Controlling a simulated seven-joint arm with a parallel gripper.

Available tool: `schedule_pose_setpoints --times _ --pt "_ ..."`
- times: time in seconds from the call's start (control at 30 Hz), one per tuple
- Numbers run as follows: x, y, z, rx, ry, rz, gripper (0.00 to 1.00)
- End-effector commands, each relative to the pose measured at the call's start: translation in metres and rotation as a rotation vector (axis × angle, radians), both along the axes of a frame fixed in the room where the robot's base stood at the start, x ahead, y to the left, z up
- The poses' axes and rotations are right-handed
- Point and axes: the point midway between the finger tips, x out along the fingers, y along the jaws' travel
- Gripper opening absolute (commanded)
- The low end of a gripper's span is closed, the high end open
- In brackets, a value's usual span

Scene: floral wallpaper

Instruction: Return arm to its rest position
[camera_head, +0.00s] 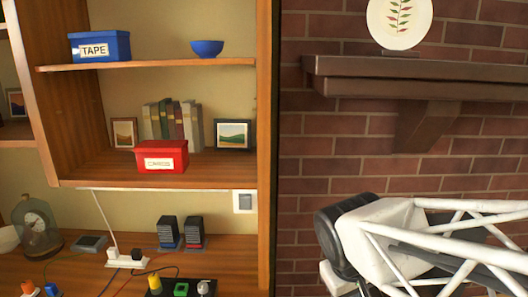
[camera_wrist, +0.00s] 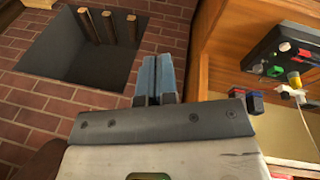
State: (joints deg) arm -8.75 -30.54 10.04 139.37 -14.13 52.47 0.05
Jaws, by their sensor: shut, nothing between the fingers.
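My gripper (camera_wrist: 157,62) shows in the wrist view as two blue-grey fingers side by side, closed together with nothing between them. It points toward the brick wall, between a dark square recess (camera_wrist: 85,55) on the left and the wooden shelf unit (camera_wrist: 220,50) on the right. The fingers touch nothing that I can see. In the head view, my white-framed arm reaches in from the right edge in front of the brick wall (camera_head: 330,190). My fingers cannot be made out there.
The shelf holds a blue TAPE box (camera_head: 100,46), a blue bowl (camera_head: 207,48), a red box (camera_head: 161,157), books and framed pictures. Plugs, a power strip (camera_head: 128,258) and a glass dome (camera_head: 38,230) crowd the desk. A mantel (camera_head: 420,75) juts out at upper right.

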Motion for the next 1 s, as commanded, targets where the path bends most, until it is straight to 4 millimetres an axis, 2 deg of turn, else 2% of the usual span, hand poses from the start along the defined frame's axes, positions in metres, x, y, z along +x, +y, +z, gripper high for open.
schedule_pose_setpoints --times 0.2,0.4,0.6,1.0 --pt "-0.035 -0.017 0.013 0.120 -0.036 -0.162 0.00" --pt "-0.054 -0.023 0.019 0.197 -0.060 -0.254 0.00" --pt "-0.060 -0.024 0.021 0.221 -0.066 -0.283 0.00" --pt "-0.060 -0.024 0.021 0.221 -0.067 -0.282 0.00"
